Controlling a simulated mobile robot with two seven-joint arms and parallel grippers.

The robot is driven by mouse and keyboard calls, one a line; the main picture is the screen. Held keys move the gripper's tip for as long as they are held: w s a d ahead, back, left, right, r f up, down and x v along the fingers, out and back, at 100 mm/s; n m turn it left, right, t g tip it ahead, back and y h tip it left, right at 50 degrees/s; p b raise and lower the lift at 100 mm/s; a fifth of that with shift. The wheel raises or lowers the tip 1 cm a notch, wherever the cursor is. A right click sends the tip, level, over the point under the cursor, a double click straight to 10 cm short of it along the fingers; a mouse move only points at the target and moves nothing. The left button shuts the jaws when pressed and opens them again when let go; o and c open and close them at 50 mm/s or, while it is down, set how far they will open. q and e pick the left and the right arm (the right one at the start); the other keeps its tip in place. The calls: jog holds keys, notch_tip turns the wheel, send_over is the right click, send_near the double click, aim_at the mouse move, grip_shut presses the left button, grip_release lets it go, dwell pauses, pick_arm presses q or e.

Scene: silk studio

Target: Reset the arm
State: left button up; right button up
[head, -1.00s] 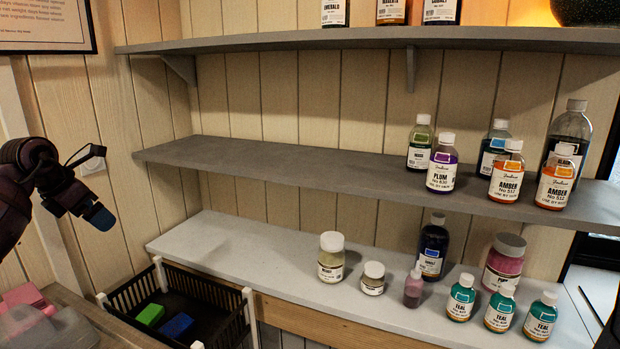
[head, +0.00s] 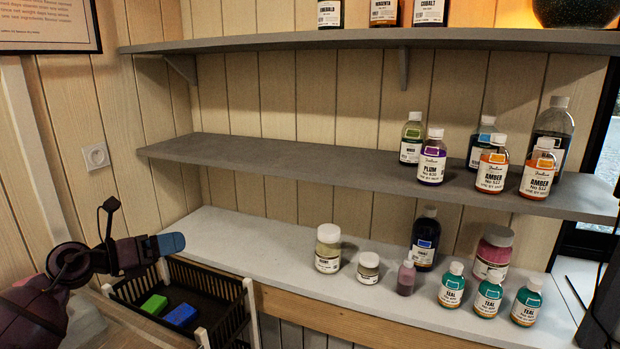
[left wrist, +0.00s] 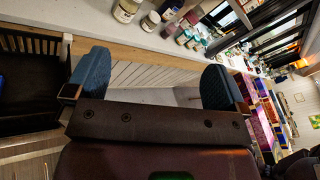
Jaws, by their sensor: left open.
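My left gripper (head: 171,243) is at the left in the head view, with its arm coming in from the lower left. It points right, over the back edge of the black crate (head: 236,318) and in front of the lowest shelf. In the left wrist view its two blue fingers (left wrist: 146,85) are wide apart with nothing between them. My right gripper does not show clearly in any view.
The crate holds a green block (head: 154,304) and a blue block (head: 180,315). Bottles and jars stand on the right part of the lowest shelf (head: 240,238) and the middle shelf (head: 260,160). The left parts of both shelves are clear.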

pick_arm(q)
jog(key=s+a+f+n+t+y, duration=0.25)
jog(key=s+f+n+y, duration=0.55)
jog(key=n, duration=0.8)
jog(key=s+a+f+n+t+y, duration=0.25)
jog(key=s+f+n+y, duration=0.45)
jog(key=n, duration=1)
jog(key=s+d+f+n+g+h, duration=0.1)
jog(key=s+d+f+n+g, duration=0.2)
jog(key=s, duration=0.5)
jog(key=s+d+f+n+g, duration=0.1)
jog(key=s+f+g, duration=0.2)
jog(key=s+g, duration=0.35)
jog(key=s+d+f+n+g+h, duration=0.1)
jog(key=s+d+f+n+g, duration=0.15)
jog(key=s, duration=0.65)
jog(key=w+f+t+b, duration=0.3)
jog(key=f+b, duration=0.1)
jog(key=f, duration=0.6)
jog(key=w+f+t+b, duration=0.3)
jog(key=f+t+b, duration=0.1)
jog(key=f, duration=0.6)
jog(key=shift+w+f+m+h+b, duration=0.2)
jog(key=shift+w+m+h+b, duration=0.2)
jog(key=shift+b, duration=0.3)
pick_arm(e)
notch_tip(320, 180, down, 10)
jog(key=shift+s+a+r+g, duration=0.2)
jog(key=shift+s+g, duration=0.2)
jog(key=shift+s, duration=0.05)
